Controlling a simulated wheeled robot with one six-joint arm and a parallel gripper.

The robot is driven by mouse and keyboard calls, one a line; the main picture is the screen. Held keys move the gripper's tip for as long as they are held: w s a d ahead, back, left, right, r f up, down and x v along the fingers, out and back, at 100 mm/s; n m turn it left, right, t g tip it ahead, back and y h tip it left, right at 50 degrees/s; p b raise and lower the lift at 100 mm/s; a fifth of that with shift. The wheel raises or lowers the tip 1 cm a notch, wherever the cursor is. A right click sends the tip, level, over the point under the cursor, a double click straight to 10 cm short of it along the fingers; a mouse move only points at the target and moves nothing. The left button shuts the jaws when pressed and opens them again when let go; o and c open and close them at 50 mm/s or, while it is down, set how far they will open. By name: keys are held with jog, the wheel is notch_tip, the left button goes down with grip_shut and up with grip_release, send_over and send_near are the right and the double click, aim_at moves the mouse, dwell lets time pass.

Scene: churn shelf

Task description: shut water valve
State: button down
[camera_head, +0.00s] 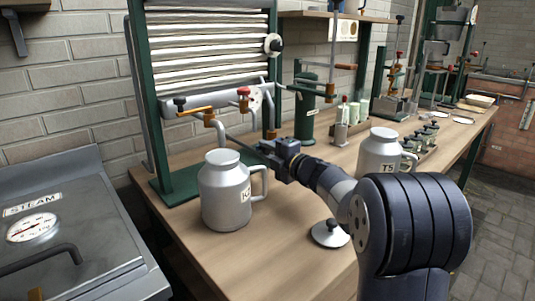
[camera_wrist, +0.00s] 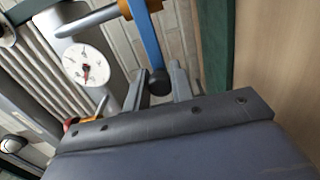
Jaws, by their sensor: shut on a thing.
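In the wrist view a blue lever (camera_wrist: 147,40) hangs from a brass valve body (camera_wrist: 141,7) on a pipe and ends in a black knob (camera_wrist: 158,82). My gripper (camera_wrist: 158,84) has its two fingers on either side of this knob and is shut on the lever's end. In the head view my gripper (camera_head: 264,147) reaches in at the front of the ribbed cooler (camera_head: 210,60), under its pipes. The lever is hard to make out there. No label naming the valve can be read.
A dial (camera_wrist: 85,63) sits beside the lever. A red-knobbed valve (camera_head: 243,92) and a brass valve with a dark knob (camera_head: 185,109) are on the cooler.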

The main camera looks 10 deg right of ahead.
jog(key=shift+f, duration=0.1)
dwell(0.3)
jog(key=c, duration=1.3)
grip_release()
jog(key=p+v, duration=0.1)
jog(key=v, duration=1)
jog(key=shift+w+a, duration=0.1)
jog(key=shift+w, duration=0.1)
jog(key=b+x, duration=0.1)
jog(key=x, duration=0.9)
jog(key=shift+w+a, duration=0.15)
jog(key=shift+a, duration=0.05)
jog(key=shift+w+r+p, duration=0.1)
jog(key=shift+r+p, duration=0.1)
jog(key=shift+p, duration=0.1)
jog(key=shift+f, duration=0.1)
